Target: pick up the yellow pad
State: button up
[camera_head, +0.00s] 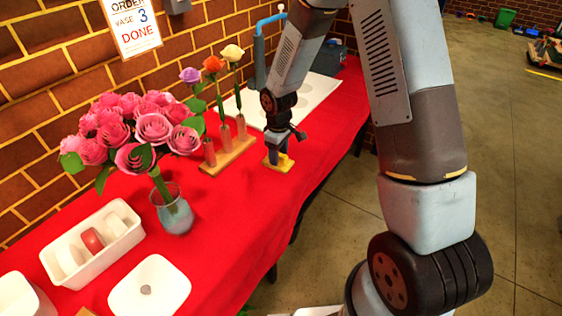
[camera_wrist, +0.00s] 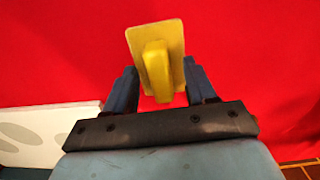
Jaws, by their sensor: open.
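The yellow pad (camera_head: 284,165) lies on the red tablecloth, to the right of the wooden flower stand. In the wrist view it is a flat yellow plate with a raised yellow block (camera_wrist: 157,68) on top. My gripper (camera_head: 278,155) points down at the pad from above. In the wrist view my gripper (camera_wrist: 160,88) is open, with one dark blue finger on each side of the raised block. I cannot tell whether the fingers touch it. In the head view the gripper hides part of the pad.
A wooden stand (camera_head: 228,154) holding single flowers is just left of my gripper. A glass vase (camera_head: 174,212) of pink roses stands nearer. A white tray (camera_head: 92,240) and a white dish (camera_head: 150,288) are at the near left. A white board (camera_head: 318,92) lies behind. The brick wall borders the table.

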jog(key=shift+f, duration=0.55)
grip_shut()
